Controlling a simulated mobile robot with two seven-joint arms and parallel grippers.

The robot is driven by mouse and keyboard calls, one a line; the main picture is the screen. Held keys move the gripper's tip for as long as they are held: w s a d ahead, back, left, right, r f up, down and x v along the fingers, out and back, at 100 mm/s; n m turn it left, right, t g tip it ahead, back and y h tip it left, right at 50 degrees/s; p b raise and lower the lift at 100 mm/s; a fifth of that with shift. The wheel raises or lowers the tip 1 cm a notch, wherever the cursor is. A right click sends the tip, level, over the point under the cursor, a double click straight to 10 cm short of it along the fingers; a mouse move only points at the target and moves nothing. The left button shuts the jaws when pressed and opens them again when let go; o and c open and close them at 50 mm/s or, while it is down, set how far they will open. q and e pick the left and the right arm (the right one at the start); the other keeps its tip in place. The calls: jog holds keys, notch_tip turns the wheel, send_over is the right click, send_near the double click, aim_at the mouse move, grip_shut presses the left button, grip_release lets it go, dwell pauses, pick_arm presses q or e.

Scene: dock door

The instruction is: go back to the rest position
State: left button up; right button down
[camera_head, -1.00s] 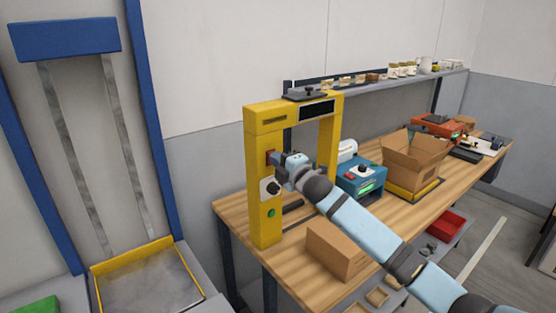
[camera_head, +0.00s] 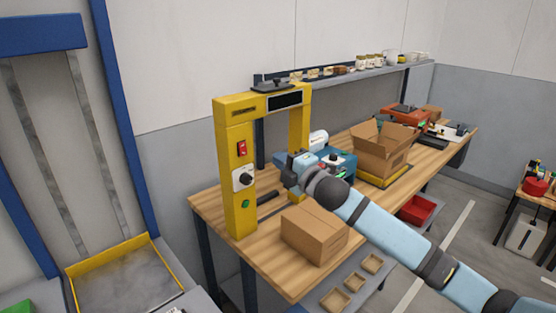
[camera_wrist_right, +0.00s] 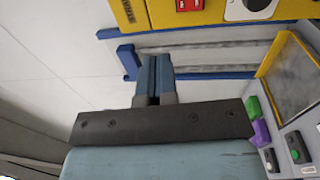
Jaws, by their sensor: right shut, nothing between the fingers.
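My right gripper (camera_head: 296,166) is near the yellow frame (camera_head: 236,170) on the wooden bench, a little to the right of its front post and apart from it. In the right wrist view its fingers (camera_wrist_right: 154,80) are together and hold nothing. The yellow post carries a red switch (camera_head: 241,148), a black knob (camera_head: 243,179) and a green button (camera_head: 245,203). In the right wrist view part of the yellow frame (camera_wrist_right: 215,12) shows at the top. My left gripper is not in view.
A closed carton (camera_head: 315,234) stands on the wooden bench (camera_head: 290,285) below my right arm. A teal device (camera_head: 342,165) and an open carton (camera_head: 382,150) stand behind. A shelf (camera_head: 345,78) holds several jars. A yellow-edged platform (camera_head: 130,280) is at the left.

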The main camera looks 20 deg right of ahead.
jog(key=s+a+f+m+g+h+p, duration=0.1)
jog(key=s+a+f+m+g, duration=0.2)
jog(key=s+f, duration=0.6)
jog(key=s+a+f+m+p, duration=0.15)
jog(key=s+f+m, duration=0.35)
jog(key=f, duration=0.8)
jog(key=s+a+f+m+g, duration=0.1)
jog(key=s+f+m, duration=0.2)
jog(key=s+f, duration=0.2)
jog(key=s+a+f+m+g+h+p, duration=0.1)
jog(key=s+f+m, duration=0.3)
jog(key=s, duration=0.6)
jog(key=s+f+m+g+h, duration=0.1)
jog(key=s+f+m+g, duration=0.1)
jog(key=s+f+m, duration=0.2)
jog(key=s+f, duration=0.2)
jog(key=s, duration=0.2)
jog(key=shift+s+a, duration=0.35)
jog(key=shift+a, duration=0.05)
